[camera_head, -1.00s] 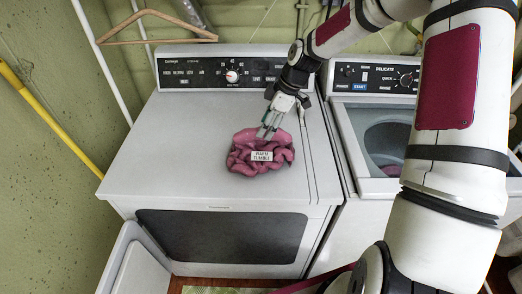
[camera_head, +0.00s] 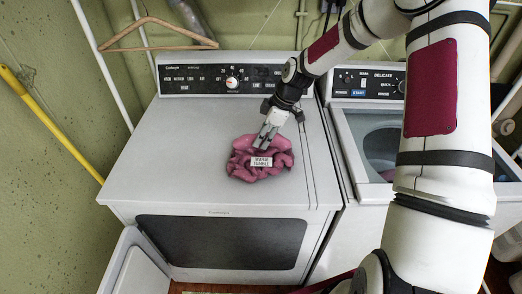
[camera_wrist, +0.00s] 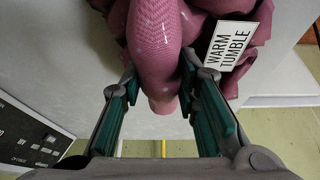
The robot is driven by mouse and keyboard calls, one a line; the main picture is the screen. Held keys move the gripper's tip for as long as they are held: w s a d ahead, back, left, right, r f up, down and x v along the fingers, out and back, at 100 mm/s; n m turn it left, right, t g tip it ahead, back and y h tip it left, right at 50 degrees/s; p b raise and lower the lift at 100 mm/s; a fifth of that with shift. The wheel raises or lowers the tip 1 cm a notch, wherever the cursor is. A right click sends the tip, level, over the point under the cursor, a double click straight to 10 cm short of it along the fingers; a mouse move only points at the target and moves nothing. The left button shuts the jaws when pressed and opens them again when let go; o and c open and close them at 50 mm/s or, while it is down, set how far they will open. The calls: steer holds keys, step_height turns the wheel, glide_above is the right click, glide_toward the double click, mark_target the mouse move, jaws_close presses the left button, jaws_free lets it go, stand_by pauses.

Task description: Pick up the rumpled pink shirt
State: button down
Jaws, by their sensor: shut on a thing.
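The rumpled pink shirt (camera_head: 243,168) lies bunched on top of the white dryer (camera_head: 160,170), with a white "WARM TUMBLE" tag (camera_head: 262,162) on it. My gripper (camera_head: 265,138) reaches down to the shirt's back edge from above. In the wrist view, a thick fold of the pink shirt (camera_wrist: 155,50) runs between the two teal-padded fingers of my gripper (camera_wrist: 160,95), which are shut on it. The tag also shows in the wrist view (camera_wrist: 228,45), right of the fold. The rest of the shirt seems to rest on the dryer top.
The dryer's control panel (camera_head: 215,80) rises behind. An open washer (camera_head: 345,135) with pink cloth inside stands at the right. A wooden hanger (camera_head: 150,35) is at the back left. The dryer top left of the shirt is bare.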

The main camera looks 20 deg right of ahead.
steer(key=shift+r, duration=0.15)
steer(key=shift+r, duration=0.65)
steer(key=shift+b+v, duration=0.4)
steer(key=shift+v, duration=0.65)
steer(key=s+d+p, duration=0.1)
steer(key=s+d, duration=0.2)
steer(key=s, duration=0.4)
steer(key=s+d+r, duration=0.1)
steer(key=s+d, duration=0.2)
steer(key=s, duration=0.4)
steer(key=shift+d+r+p, duration=0.15)
steer(key=shift+r+p, duration=0.1)
steer(key=shift+p, duration=0.15)
steer(key=shift+s, duration=0.1)
steer(key=c, duration=1.8)
jaws_free()
steer(key=c, duration=0.3)
steer(key=shift+c, duration=0.2)
